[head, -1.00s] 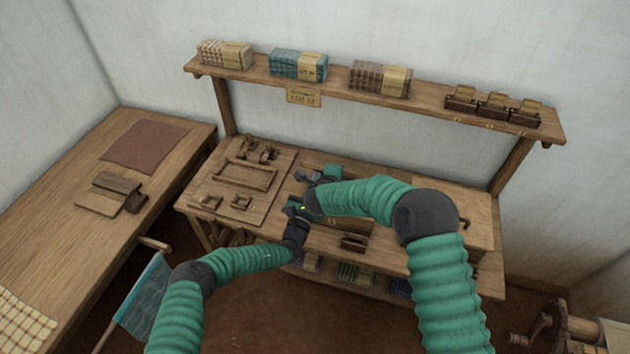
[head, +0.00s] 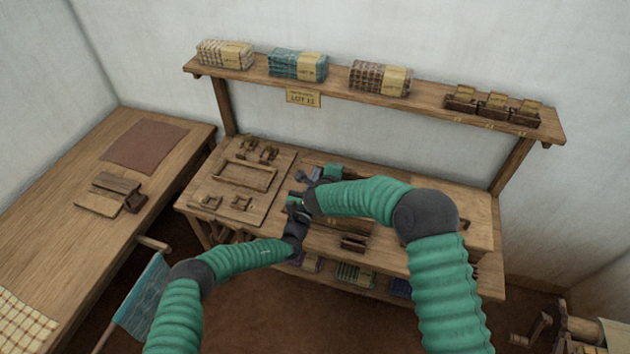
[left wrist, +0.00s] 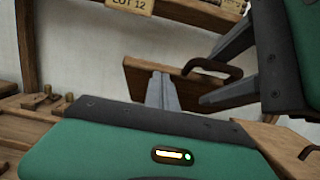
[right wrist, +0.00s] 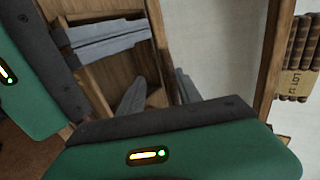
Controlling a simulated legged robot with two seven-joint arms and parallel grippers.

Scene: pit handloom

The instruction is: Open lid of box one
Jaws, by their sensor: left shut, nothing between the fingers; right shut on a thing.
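Box one (head: 350,218) is on the bench; my right forearm hides most of it in the head view. A flat wooden lid (left wrist: 143,82) with a dark handle (left wrist: 222,72) stands raised and tilted in the left wrist view. My right gripper (right wrist: 157,88) is shut on the lid's edge, which shows as a narrow board (right wrist: 157,40) between its fingers. My left gripper (head: 297,204) is shut and empty, close beside the right one. Its fingers (left wrist: 162,88) are together in front of the lid and also show in the right wrist view (right wrist: 115,38).
A wooden tray (head: 245,176) and small wooden fittings lie on the bench left of my grippers. A small dark block (head: 353,242) sits at the front. A shelf (head: 340,90) with cloth bundles runs above. A side table (head: 60,235) stands at left.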

